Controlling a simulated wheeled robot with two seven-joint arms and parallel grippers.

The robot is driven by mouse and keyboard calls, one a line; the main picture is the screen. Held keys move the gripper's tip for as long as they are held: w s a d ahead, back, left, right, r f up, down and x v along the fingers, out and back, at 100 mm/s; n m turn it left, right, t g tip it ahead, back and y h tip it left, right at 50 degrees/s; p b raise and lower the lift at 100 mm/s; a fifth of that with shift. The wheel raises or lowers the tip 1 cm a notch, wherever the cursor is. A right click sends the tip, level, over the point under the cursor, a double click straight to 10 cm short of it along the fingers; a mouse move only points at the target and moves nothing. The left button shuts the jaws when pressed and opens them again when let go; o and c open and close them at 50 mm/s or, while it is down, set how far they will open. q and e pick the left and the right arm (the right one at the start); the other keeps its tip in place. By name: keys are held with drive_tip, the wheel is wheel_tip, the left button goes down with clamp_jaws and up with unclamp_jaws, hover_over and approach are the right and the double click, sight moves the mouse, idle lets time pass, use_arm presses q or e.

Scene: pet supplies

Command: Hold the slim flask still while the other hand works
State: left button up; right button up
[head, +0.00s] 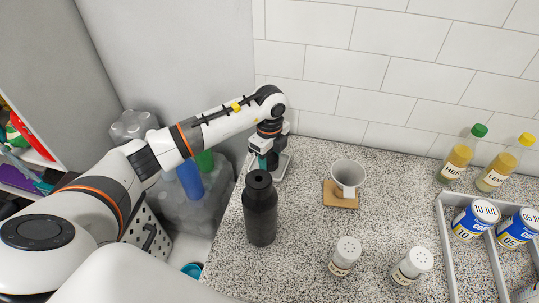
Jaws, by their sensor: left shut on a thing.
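The slim flask (260,212) is black with a dark cap and stands upright on the speckled counter, left of the middle in the head view. My left gripper (266,160) comes down at the flask's far side, just behind its cap. It is shut on the flask; the flask hides the fingertips and the exact contact. My right gripper is not in view.
A white mug (347,176) sits on a cork coaster (341,200). Two white-capped shakers (345,256) (412,265) stand in front. A grey tray (446,238) with labelled cans (475,219) is at right, with green- and yellow-capped bottles (462,153) (501,168) behind.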

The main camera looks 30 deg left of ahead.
use_arm(q)
drive_tip(key=shift+f, duration=0.2)
drive_tip(key=o, duration=0.8)
drive_tip(key=shift+r, duration=0.1)
